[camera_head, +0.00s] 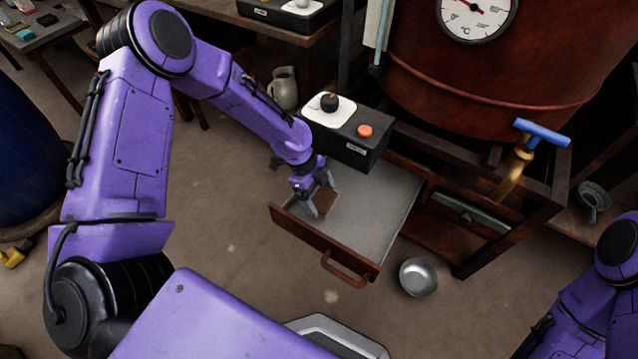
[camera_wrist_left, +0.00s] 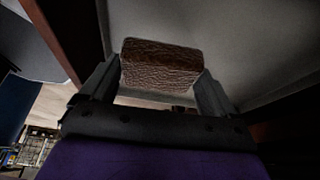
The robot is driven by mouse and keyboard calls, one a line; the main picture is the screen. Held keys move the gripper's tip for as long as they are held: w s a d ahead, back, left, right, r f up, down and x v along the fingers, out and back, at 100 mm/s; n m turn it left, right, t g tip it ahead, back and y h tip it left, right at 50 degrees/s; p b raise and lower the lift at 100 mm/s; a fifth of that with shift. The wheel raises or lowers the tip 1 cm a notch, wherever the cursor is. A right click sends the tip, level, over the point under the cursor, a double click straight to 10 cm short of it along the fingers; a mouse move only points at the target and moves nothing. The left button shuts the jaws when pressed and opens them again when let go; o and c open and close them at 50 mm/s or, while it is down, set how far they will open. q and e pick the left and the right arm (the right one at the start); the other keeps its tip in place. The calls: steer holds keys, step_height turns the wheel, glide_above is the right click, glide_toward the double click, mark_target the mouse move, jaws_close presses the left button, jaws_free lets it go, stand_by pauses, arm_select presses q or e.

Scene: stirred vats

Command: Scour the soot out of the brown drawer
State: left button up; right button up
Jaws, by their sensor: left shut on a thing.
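The brown drawer (camera_head: 322,244) is pulled open below the control box, with a pale grey inside and a brown handle. My left gripper (camera_head: 322,208) reaches down into its front left part. It is shut on a brown, rough-surfaced block (camera_head: 326,198), a scouring pad by its look. In the left wrist view the block (camera_wrist_left: 160,66) sits between the two fingers of the left gripper (camera_wrist_left: 158,84), with the drawer's grey inside behind it. I cannot make out distinct soot on the visible drawer floor. Only part of my right arm shows at the right edge; its gripper is out of view.
A black control box (camera_head: 345,140) with a knob and a red button overhangs the drawer's back left. A metal bowl (camera_head: 418,277) lies on the floor right of the drawer. A blue-handled brass valve (camera_head: 522,158) and the red vat (camera_head: 480,75) stand behind.

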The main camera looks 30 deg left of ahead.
arm_select(q)
steer(key=shift+r+p, duration=0.8)
steer(key=shift+r, duration=0.4)
